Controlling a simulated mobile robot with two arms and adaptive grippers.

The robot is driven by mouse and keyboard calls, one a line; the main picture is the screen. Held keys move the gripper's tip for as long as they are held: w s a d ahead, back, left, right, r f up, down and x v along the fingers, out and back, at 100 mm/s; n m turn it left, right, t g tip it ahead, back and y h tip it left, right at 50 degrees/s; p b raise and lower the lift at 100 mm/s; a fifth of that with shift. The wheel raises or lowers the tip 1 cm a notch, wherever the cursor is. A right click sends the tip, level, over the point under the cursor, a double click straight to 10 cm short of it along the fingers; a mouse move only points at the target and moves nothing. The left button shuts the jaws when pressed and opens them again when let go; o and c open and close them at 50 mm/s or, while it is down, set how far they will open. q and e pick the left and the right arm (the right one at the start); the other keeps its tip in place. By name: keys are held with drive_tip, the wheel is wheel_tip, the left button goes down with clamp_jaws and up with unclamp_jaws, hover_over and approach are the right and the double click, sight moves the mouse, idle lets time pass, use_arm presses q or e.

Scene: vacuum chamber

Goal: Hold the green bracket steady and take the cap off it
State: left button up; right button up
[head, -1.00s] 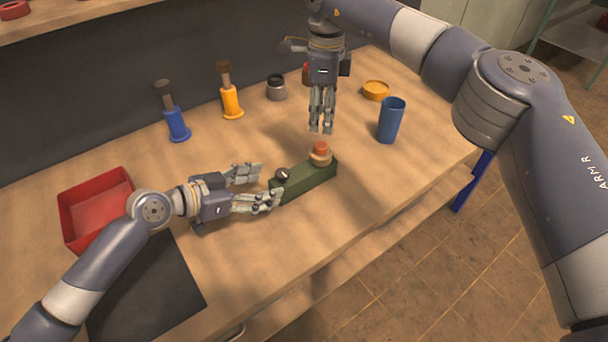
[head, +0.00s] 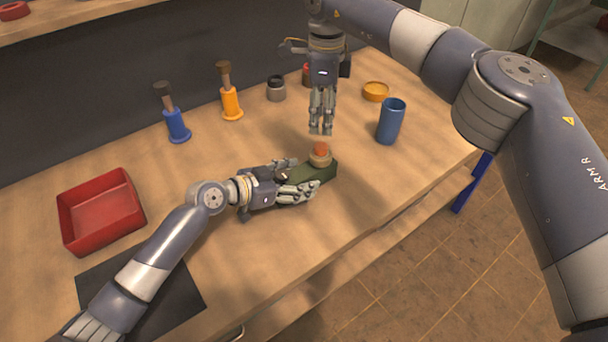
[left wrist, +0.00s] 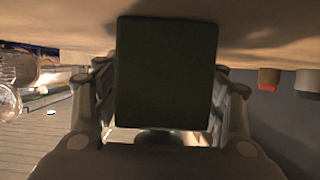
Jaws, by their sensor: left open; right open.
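The green bracket (head: 326,172) lies on the table, a long dark green block. In the left wrist view its end face (left wrist: 165,72) fills the middle. The cap (head: 320,149), orange-red, sits on a tan collar at the bracket's far right end. My left gripper (head: 316,184) is open, with its fingers on either side of the bracket; contact cannot be told. It hides the bracket's near left part. My right gripper (head: 320,132) is open and empty, pointing down just above and behind the cap.
A blue cup (head: 391,121) stands right of the bracket and an orange ring-shaped dish (head: 376,91) lies behind it. Blue (head: 176,124) and orange (head: 231,104) stands and a grey jar (head: 276,90) line the back. A red tray (head: 101,212) and black mat (head: 180,290) are at left.

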sight(321, 146)
use_arm(q)
drive_tip(key=shift+c, duration=0.2)
drive_tip(key=c, duration=1.4)
clamp_jaws()
use_arm(e)
drive_tip(key=shift+o, duration=1)
use_arm(q)
drive_tip(key=shift+f, duration=0.1)
use_arm(e)
wheel_tip(321, 146, down, 8)
drive_tip(key=shift+r, duration=0.1)
clamp_jaws()
drive_tip(key=shift+r, duration=0.3)
